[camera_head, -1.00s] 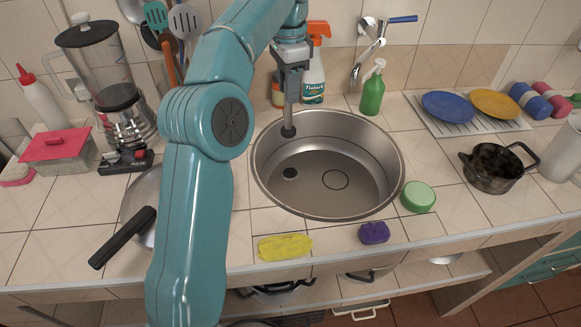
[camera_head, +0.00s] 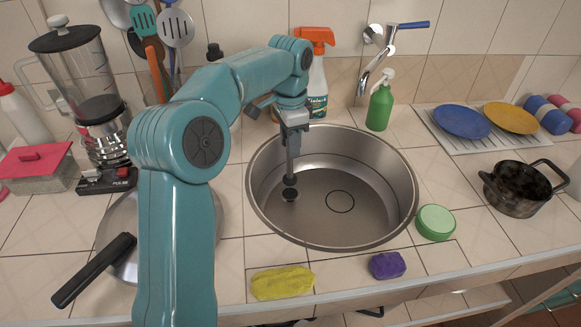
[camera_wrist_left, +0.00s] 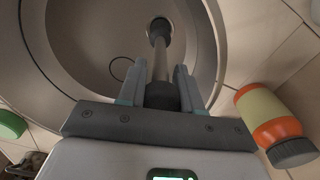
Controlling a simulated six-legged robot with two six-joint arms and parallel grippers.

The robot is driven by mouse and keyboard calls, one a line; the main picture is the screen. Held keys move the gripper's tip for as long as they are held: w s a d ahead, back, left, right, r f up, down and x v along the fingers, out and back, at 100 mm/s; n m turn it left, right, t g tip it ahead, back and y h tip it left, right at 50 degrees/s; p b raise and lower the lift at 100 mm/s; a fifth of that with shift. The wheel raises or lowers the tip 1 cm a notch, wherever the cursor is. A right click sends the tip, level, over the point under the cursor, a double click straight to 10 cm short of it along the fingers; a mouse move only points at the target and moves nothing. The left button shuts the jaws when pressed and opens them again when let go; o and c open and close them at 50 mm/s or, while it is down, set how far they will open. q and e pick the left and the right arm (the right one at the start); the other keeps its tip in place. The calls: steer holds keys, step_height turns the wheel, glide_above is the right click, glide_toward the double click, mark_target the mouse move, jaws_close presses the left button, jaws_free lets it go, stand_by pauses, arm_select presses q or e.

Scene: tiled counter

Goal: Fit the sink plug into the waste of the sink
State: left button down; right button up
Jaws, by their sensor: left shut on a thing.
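The sink plug (camera_head: 290,181) is a dark disc at the lower end of a grey stem. My left gripper (camera_head: 293,133) is shut on the upper part of the stem, which hangs roughly upright inside the steel sink (camera_head: 401,190). My right gripper is out of view.
The tap (camera_head: 375,68), spray bottle (camera_head: 317,80) and green soap bottle (camera_head: 380,105) stand behind.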

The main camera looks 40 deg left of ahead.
mark_target(291, 177)
arm_select(q)
step_height(291, 177, down, 6)
steer(key=shift+r+b, duration=0.1)
steer(key=shift+b, duration=0.45)
steer(key=shift+w+f, duration=0.15)
steer(key=shift+f, duration=0.1)
steer(key=shift+r, duration=0.15)
steer(key=shift+f, duration=0.25)
steer(key=c, duration=0.8)
jaws_free()
steer(key=shift+o, duration=0.2)
steer(key=shift+r, duration=0.15)
